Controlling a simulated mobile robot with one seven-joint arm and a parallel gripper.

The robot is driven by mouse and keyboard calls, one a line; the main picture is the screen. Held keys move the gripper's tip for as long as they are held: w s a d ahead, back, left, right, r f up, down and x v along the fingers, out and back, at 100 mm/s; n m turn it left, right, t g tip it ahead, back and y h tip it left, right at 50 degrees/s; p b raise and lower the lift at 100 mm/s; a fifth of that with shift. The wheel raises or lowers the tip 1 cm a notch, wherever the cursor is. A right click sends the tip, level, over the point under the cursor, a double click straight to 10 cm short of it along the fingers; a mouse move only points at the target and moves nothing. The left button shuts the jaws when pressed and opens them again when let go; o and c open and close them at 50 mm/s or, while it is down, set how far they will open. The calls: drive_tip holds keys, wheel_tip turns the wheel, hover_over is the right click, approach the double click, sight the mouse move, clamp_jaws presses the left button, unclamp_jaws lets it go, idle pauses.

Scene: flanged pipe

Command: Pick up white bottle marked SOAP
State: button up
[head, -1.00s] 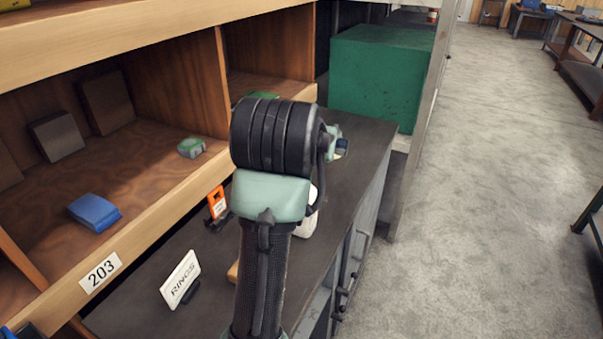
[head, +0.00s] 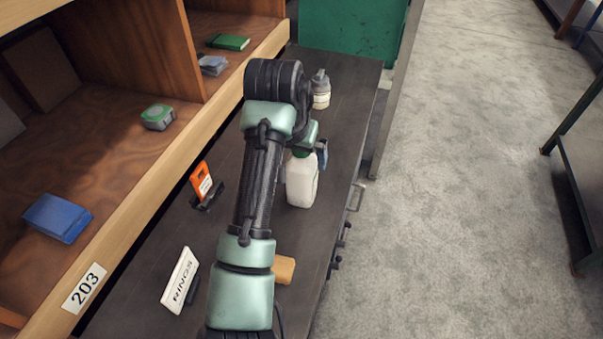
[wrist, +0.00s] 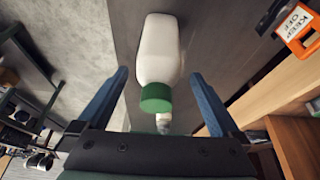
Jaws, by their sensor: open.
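The white bottle (head: 302,183) stands upright on the dark bench top near its right edge. Its green cap is partly hidden by my arm, and no SOAP marking is readable from here. In the wrist view the bottle (wrist: 158,50) lies ahead with its green cap (wrist: 156,98) towards me. My gripper (wrist: 158,73) is open, with one blue finger on each side of the bottle and visible gaps to it. In the head view my gripper (head: 321,152) is mostly hidden behind my wrist, close to the bottle's top.
A smaller bottle with a grey cap (head: 321,90) stands farther back. An orange sign (head: 202,183), a white RINGS sign (head: 180,280) and a tan block (head: 284,270) are on the bench. Wooden shelves (head: 170,155) border the left; open floor lies right.

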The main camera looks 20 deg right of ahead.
drive_tip(key=x, duration=0.3)
drive_tip(key=p+x, duration=0.1)
drive_tip(key=x, duration=0.1)
drive_tip(key=shift+s+f, duration=0.1)
drive_tip(key=shift+f, duration=0.35)
drive_tip(key=shift+r, duration=0.1)
clamp_jaws()
